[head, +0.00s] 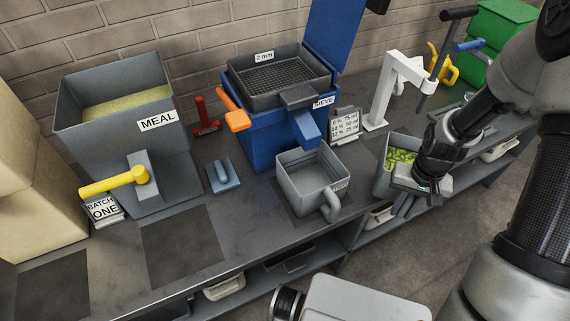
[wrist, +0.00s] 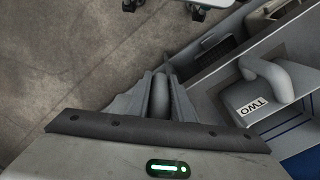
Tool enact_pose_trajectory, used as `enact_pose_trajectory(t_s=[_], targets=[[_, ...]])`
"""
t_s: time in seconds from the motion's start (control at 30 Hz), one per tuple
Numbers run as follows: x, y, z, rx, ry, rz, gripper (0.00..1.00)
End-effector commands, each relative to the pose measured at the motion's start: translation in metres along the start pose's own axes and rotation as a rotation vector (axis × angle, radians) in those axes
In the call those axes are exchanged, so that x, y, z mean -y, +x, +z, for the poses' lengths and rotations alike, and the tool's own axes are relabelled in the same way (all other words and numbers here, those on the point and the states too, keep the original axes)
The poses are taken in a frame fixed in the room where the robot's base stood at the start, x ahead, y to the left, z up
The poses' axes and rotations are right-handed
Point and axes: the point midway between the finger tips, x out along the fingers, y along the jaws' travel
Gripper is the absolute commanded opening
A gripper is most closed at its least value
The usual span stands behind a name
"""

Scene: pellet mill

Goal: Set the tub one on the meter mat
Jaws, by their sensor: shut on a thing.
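A grey tub (head: 381,180) holding green pellets is at the right of the bench in the head view. Its label is hidden, so I cannot read which tub it is. My gripper (head: 408,203) is at its near side, shut on a grey handle (wrist: 160,97), which shows upright between the fingers in the wrist view. A second grey tub (head: 305,188) stands empty under the blue sieve spout; its label reads TWO in the wrist view (wrist: 245,101). Dark mats (head: 180,250) (head: 52,290) lie bare at the left front; I cannot tell which mat is the meter mat.
A blue sieve box (head: 262,135) stands behind tub two. A white stand (head: 378,100) and a printed card (head: 346,127) are behind the pellet tub. A MEAL bin (head: 115,110) with a yellow handle stands left. Tools and a green box (head: 500,30) crowd the far right.

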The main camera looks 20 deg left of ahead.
Motion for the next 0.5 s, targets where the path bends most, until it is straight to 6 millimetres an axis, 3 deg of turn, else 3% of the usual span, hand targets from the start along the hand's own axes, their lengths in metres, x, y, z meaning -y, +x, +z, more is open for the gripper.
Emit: enact_pose_trajectory(t_s=[0.1,0.3,0.5], targets=[[0.000,-0.023,-0.016,-0.017,0.000,0.000,0.00],[0.000,-0.057,-0.021,-0.010,-0.004,0.003,0.00],[0.000,-0.065,-0.020,-0.004,-0.005,0.003,0.00]])
